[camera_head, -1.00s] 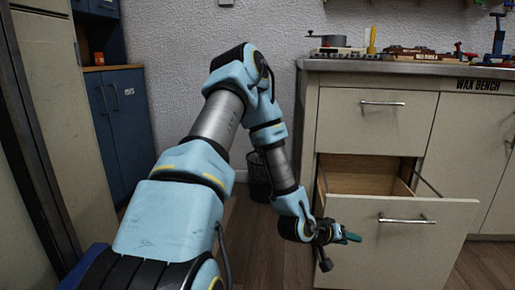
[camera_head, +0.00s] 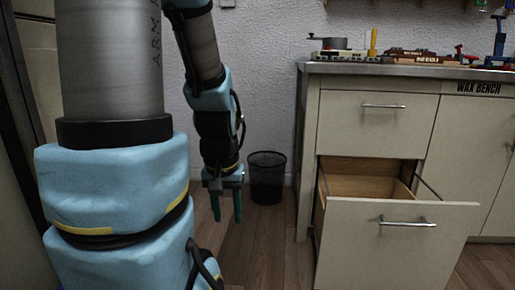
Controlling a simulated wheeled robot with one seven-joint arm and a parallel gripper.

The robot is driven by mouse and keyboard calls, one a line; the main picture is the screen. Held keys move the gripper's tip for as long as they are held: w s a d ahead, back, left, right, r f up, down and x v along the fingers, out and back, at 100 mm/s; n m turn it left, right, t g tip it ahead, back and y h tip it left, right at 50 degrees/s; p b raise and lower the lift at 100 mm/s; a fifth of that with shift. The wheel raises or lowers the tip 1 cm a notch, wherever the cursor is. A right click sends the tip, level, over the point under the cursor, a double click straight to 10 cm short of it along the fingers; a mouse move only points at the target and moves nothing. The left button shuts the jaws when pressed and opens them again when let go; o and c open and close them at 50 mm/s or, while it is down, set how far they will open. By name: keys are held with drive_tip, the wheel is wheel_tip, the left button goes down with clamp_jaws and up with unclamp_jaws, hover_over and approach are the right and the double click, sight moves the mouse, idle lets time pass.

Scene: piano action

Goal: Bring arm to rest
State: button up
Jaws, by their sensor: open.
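My arm is folded up on the left of the head view, close to the camera. My gripper (camera_head: 227,206) hangs down at the arm's end, left of the black mesh bin. Its two teal fingers point at the floor and stand apart, with nothing between them. It is clear of the bench and the drawer.
The lower drawer (camera_head: 395,248) of the wax bench (camera_head: 400,69) is pulled out and looks empty where I see inside. The upper drawer (camera_head: 375,122) is shut. A black mesh bin (camera_head: 267,180) stands on the floor by the wall. Tools and a pot (camera_head: 333,43) are on the bench top.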

wheel_tip(320, 180, up, 37)
drive_tip(key=p, duration=3.6)
drive_tip(key=shift+w+r, duration=0.15)
drive_tip(key=shift+r, duration=0.05)
drive_tip(key=shift+o, duration=0.4)
drive_tip(key=shift+d, duration=0.1)
